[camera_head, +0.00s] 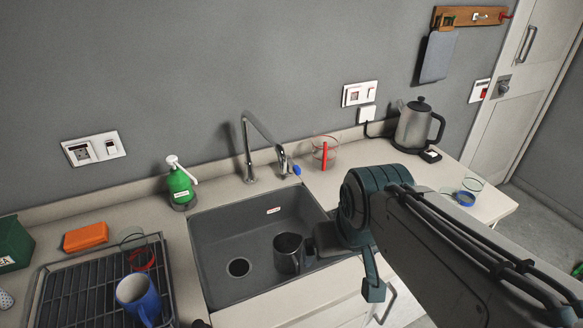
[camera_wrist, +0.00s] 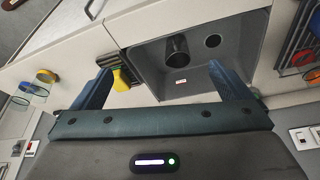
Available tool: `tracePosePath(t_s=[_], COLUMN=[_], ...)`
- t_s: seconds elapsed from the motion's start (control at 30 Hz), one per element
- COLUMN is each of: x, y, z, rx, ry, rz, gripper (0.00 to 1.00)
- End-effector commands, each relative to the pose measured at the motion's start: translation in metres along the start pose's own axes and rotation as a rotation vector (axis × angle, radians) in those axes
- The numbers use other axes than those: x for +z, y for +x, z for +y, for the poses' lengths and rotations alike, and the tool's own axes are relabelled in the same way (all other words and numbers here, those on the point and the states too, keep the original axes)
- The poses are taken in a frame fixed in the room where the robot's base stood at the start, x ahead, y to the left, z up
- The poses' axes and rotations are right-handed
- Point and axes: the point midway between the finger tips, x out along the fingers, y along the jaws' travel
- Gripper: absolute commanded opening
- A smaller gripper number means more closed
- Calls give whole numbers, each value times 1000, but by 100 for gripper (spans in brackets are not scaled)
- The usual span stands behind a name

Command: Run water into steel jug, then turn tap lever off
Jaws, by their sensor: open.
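The steel jug (camera_head: 288,254) stands upright in the grey sink (camera_head: 216,275), to the right of the drain. It also shows between my fingers in the wrist view (camera_wrist: 177,50), apart from both. The chrome tap (camera_head: 249,150) rises behind the sink, its spout bent to the right. A blue-tipped piece (camera_head: 297,170), which looks like the lever, is by the spout end. No water stream is visible. My gripper (camera_wrist: 160,70) is open and empty, above the front right side of the sink. In the head view my arm hides part of it.
A drying rack (camera_head: 75,290) with a blue mug (camera_head: 138,296) is on the left. A green soap bottle (camera_head: 181,185) stands behind the sink. A kettle (camera_head: 413,128) and a glass with a red item (camera_head: 323,152) are on the right. A yellow object (camera_wrist: 122,78) is near my finger.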

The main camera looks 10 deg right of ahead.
Motion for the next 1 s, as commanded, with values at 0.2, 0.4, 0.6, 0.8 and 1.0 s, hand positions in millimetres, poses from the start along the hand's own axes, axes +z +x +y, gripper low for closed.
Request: tracePosePath(t_s=[0.2,0.4,0.6,0.8,1.0], x=[-1,-1,-1,-1,-1], y=[-1,-2,-2,-2,-2], z=[0,0,0,0,0], rx=[0,0,0,0,0], ry=[0,0,0,0,0], rz=[1,1,1,1,1], gripper=[98,98,59,40,40])
